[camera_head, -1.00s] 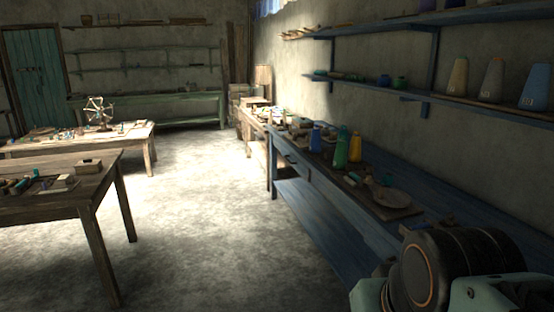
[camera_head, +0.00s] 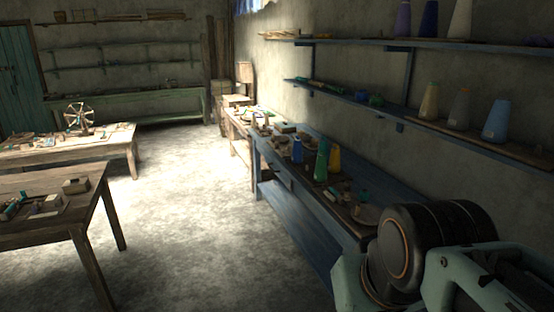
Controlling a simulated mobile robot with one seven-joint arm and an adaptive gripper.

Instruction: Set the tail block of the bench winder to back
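I cannot pick out the bench winder or its tail block for certain. A long blue workbench (camera_head: 290,209) runs along the right wall, with small items too small and dark to tell apart. A board with a round piece (camera_head: 366,214) lies on its near part, partly hidden by my arm. My arm fills the lower right corner, in front of the bench's near end. My gripper's fingertips do not show.
Blue, green and yellow bottles (camera_head: 321,160) stand on the bench. Wall shelves above hold cones (camera_head: 497,121). Two wooden tables (camera_head: 88,205) with small items stand at left, one with a spoked wheel (camera_head: 78,117). The floor (camera_head: 190,220) between is clear.

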